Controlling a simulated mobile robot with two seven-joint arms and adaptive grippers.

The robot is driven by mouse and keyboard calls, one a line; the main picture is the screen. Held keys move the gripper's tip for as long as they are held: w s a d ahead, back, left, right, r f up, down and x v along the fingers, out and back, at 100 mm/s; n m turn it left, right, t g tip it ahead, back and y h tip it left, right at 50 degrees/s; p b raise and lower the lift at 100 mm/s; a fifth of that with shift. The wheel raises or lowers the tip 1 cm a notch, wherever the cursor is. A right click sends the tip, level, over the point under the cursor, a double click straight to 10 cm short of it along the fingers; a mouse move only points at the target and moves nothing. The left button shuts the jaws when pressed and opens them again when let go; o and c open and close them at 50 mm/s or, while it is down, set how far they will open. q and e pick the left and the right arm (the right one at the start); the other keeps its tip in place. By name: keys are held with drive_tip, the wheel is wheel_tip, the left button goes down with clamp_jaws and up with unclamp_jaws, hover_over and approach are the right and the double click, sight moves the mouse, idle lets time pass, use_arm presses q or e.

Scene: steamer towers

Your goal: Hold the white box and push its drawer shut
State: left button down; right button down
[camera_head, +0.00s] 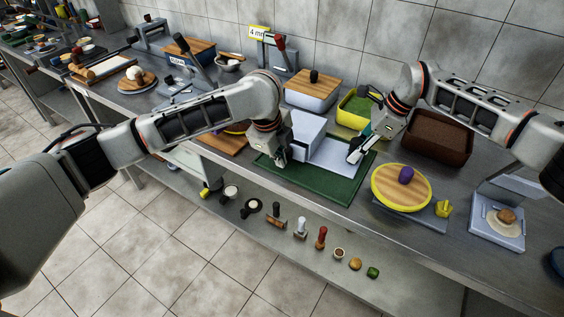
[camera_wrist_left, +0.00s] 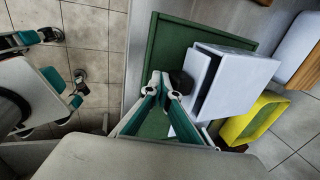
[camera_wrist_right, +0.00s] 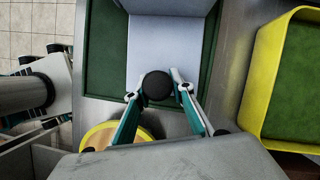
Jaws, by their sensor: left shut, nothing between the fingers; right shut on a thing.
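The white box (camera_head: 308,128) stands on a dark green mat (camera_head: 318,186); it also shows in the left wrist view (camera_wrist_left: 240,77). My right gripper (camera_head: 355,156) is shut on that knob. My left gripper (camera_head: 281,161) is shut and empty at the box's front side.
A yellow bin with green lining (camera_head: 358,106) and a brown crate (camera_head: 438,138) stand behind and to the right. A yellow-rimmed round board (camera_head: 400,190) with a purple item lies at the right. Several small items are on the lower shelf.

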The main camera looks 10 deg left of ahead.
use_arm(q)
drive_tip(key=shift+w+d, duration=0.2)
drive_tip(key=shift+w, duration=0.2)
use_arm(e)
drive_tip(key=shift+s+f, duration=0.1)
drive_tip(key=shift+f, duration=0.05)
use_arm(q)
drive_tip(key=shift+s+a, duration=0.1)
drive_tip(key=shift+s, duration=0.05)
drive_tip(key=shift+r, duration=1.65)
drive_tip(key=v, duration=0.3)
drive_tip(key=shift+s+r, duration=0.1)
drive_tip(key=shift+r, duration=0.3)
